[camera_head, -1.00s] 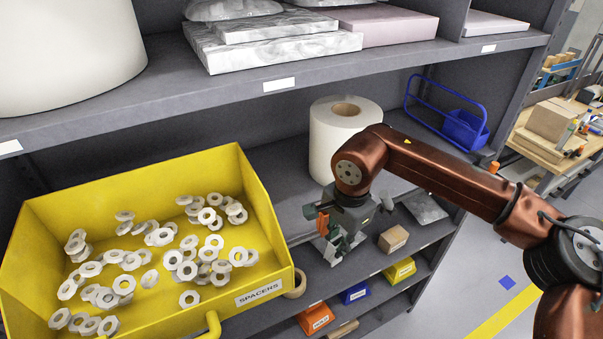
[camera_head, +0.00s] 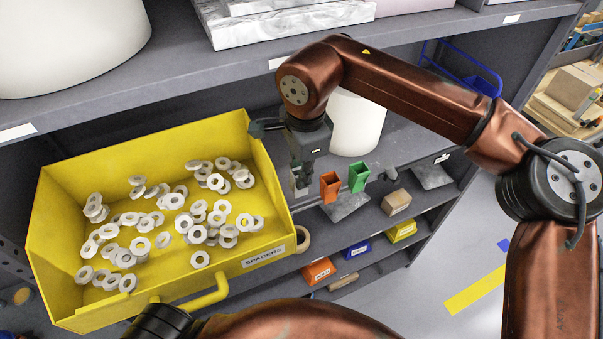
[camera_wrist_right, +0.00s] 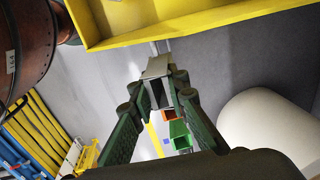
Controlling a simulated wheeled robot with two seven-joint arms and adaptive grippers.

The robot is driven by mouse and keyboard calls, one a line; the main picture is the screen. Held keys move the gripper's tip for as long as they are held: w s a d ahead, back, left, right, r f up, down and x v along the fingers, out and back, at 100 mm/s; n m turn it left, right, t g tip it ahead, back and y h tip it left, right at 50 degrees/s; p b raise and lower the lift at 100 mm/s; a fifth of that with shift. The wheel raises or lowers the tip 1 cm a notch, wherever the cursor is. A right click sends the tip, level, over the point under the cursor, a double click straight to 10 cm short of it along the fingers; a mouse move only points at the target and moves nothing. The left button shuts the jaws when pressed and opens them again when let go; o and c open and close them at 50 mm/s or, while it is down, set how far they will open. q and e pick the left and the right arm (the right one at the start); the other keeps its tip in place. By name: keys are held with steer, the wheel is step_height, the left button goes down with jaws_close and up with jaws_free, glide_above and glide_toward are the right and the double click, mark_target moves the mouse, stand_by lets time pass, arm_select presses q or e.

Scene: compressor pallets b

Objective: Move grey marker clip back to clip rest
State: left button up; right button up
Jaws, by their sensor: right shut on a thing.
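My right gripper (camera_head: 301,170) points down beside the right wall of the yellow spacers bin. It is shut on a grey marker clip (camera_wrist_right: 158,68), a squared, hollow piece held between the fingertips in the right wrist view. In the head view the clip (camera_head: 301,184) is small and partly hidden by the fingers. An orange clip (camera_head: 329,186) and a green clip (camera_head: 358,177) stand on a grey plate (camera_head: 348,207), which looks like the clip rest, right of the gripper on the shelf. My left gripper is out of view.
The yellow spacers bin (camera_head: 275,246) holds many pale rings. A white roll (camera_head: 357,122) stands behind my right arm. A cardboard box (camera_head: 396,202) and another grey plate (camera_head: 433,176) lie to the right. The upper shelf (camera_head: 180,80) overhangs behind.

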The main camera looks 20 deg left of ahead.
mark_target(301, 194)
steer(key=shift+d+f+b, duration=0.1)
steer(key=shift+f+b, duration=0.55)
steer(key=shift+f, duration=0.4)
steer(key=shift+f+b, duration=1.35)
steer(key=shift+f, duration=0.85)
steer(key=shift+r, duration=0.1)
steer(key=shift+r, duration=0.15)
steer(key=shift+f, duration=0.4)
steer(key=shift+f+b, duration=0.45)
steer(key=shift+f, duration=0.25)
